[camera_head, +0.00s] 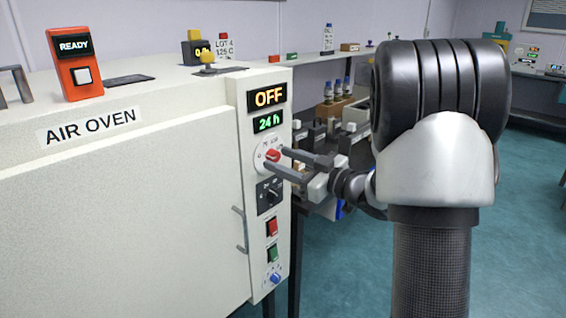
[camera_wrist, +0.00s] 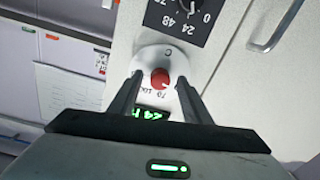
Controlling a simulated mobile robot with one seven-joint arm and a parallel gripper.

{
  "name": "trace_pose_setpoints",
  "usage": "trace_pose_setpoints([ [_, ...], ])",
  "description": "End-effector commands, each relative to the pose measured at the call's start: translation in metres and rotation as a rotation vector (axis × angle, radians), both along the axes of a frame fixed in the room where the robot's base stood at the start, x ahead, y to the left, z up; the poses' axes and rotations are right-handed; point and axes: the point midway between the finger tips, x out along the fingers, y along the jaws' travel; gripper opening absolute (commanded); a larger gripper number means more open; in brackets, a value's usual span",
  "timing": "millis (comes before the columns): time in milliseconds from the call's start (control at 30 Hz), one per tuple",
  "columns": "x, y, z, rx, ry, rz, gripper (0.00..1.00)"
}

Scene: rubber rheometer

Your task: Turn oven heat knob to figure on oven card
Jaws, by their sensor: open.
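The red heat knob (camera_head: 272,155) sits on a round white dial on the air oven's (camera_head: 150,200) control strip. It also shows in the wrist view (camera_wrist: 160,78), where the dial carries printed figures, partly hidden by my fingers. My gripper (camera_head: 276,162) is open at the dial, one finger on each side of the knob in the wrist view (camera_wrist: 159,82); I see gaps, and contact cannot be told. The upper display (camera_head: 268,96) reads OFF and the lower one (camera_head: 268,122) 24 h.
Below the knob are a black timer dial (camera_head: 269,195), a red switch (camera_head: 272,227), a green switch (camera_head: 273,253) and a blue knob (camera_head: 276,278). A door handle (camera_head: 241,230) juts out beside them. An orange READY box (camera_head: 74,65) stands on top.

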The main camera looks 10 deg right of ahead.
Motion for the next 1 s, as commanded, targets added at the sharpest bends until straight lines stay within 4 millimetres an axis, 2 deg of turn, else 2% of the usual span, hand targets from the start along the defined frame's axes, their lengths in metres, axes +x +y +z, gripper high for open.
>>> trace_pose_setpoints([
  [300,0.0024,0.0018,-0.0001,-0.001,0.001,0.0,0.44],
  [500,0.0022,0.0017,0.0,0.0,0.0,0.0,0.1],
  [567,0.0021,0.0017,0.0,0.0,0.0,0.0,0.03],
  [1000,0.0018,0.0013,0.0024,0.086,0.065,0.0,0.03],
])
